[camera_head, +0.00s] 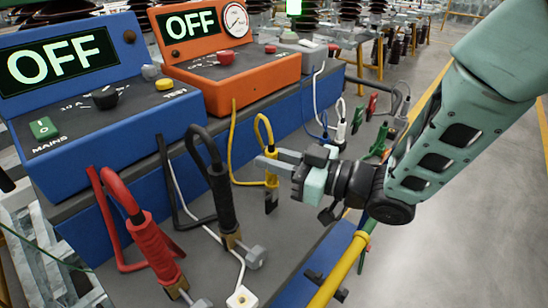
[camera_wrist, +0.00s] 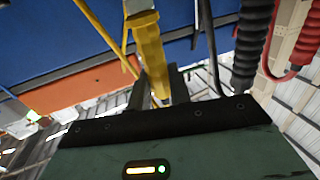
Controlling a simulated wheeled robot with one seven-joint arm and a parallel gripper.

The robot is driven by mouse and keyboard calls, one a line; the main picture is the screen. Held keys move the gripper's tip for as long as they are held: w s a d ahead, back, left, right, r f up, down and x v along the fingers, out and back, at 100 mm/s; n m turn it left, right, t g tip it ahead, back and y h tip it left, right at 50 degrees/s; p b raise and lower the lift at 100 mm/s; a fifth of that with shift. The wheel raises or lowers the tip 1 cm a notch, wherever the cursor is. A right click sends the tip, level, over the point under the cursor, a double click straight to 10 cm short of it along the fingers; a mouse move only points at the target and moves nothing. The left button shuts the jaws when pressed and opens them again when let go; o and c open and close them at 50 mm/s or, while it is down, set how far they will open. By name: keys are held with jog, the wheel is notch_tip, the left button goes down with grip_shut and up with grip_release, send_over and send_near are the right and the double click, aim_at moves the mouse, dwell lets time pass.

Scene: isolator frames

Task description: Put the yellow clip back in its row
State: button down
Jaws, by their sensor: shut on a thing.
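The yellow clip (camera_head: 271,181) hangs upright with dark jaws at its lower end, and its yellow cable loops up and to the left. My gripper (camera_head: 270,162) reaches in from the right and is shut on the clip's upper body. In the wrist view, the yellow clip (camera_wrist: 150,50) rises between the dark fingers (camera_wrist: 163,85). I cannot tell whether its lower end touches the grey bench (camera_head: 200,268). A black clip (camera_head: 222,195) and a red clip (camera_head: 152,248) stand to its left. A white clip (camera_head: 340,130) and green and red clips lie beyond my gripper.
A blue box (camera_head: 85,135) and an orange box (camera_head: 245,80), both reading OFF, stand along the bench's left. Loose cables loop near the clips. A yellow rail (camera_head: 340,272) runs along the bench's right edge. The floor (camera_head: 465,215) at right looks clear.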

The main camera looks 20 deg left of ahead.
jog(key=shift+f+b, duration=0.7)
jog(key=shift+f, duration=0.15)
jog(key=c, duration=1.2)
grip_release()
jog(key=s+d+b, duration=0.1)
jog(key=s+d, duration=0.1)
jog(key=d, duration=1.5)
jog(key=shift+s+d, duration=0.15)
